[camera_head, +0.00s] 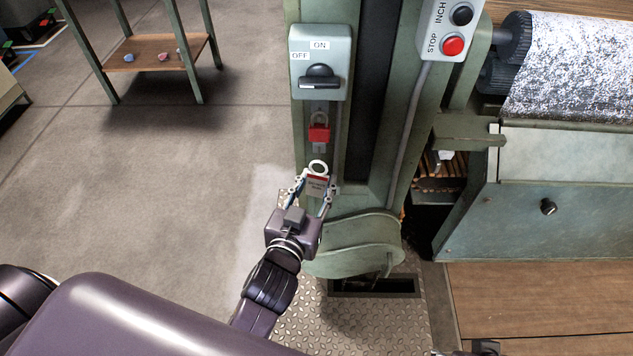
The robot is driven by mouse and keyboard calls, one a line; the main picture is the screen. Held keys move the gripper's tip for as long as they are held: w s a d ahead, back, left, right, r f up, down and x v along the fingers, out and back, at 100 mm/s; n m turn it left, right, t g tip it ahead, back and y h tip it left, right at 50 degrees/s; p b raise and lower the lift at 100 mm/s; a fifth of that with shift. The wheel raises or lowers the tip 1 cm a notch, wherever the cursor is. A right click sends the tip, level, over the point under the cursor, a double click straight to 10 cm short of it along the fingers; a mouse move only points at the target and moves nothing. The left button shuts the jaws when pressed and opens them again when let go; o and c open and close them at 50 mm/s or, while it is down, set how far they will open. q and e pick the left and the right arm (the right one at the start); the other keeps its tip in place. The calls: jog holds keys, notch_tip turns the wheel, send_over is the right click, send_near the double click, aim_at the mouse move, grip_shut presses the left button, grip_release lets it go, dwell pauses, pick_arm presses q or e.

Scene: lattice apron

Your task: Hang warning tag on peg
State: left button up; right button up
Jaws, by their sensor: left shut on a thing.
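The warning tag (317,187) is a small pale plate with a red top band and a white ring above it. My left gripper (318,188) is shut on the tag and holds it upright in front of the green machine post, ring upward. A red padlock (319,134) hangs on the post just above the ring, below the ON/OFF switch box (320,62). I cannot make out the peg clearly. Only a small dark piece, probably of my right gripper (487,347), shows at the bottom edge; its fingers are not visible.
A control box with a red STOP button (453,46) is at upper right, beside a speckled roll (570,70). A curved green guard (362,243) bulges out below the tag. A small table (150,52) stands at the back left. The floor left of the post is clear.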

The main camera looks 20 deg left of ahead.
pick_arm(q)
jog(key=shift+p, duration=0.35)
pick_arm(e)
jog(key=shift+r, duration=0.35)
pick_arm(q)
jog(key=shift+r, duration=0.1)
dwell(1.0)
jog(key=shift+w+a, duration=0.1)
jog(key=shift+w, duration=0.1)
jog(key=shift+w+a+p, duration=0.15)
jog(key=shift+w+p, duration=0.2)
jog(key=shift+w, duration=0.25)
jog(key=shift+w+a, duration=0.2)
jog(key=shift+w, duration=0.4)
jog(key=shift+w+a+p, duration=0.1)
jog(key=shift+w+p, duration=0.15)
jog(key=shift+p, duration=0.05)
pick_arm(e)
jog(key=shift+x, duration=1.6)
jog(key=shift+a+f, duration=0.1)
jog(key=shift+f, duration=0.05)
jog(key=shift+r, duration=0.2)
pick_arm(q)
jog(key=shift+w+f, duration=0.1)
jog(key=shift+f, duration=0.2)
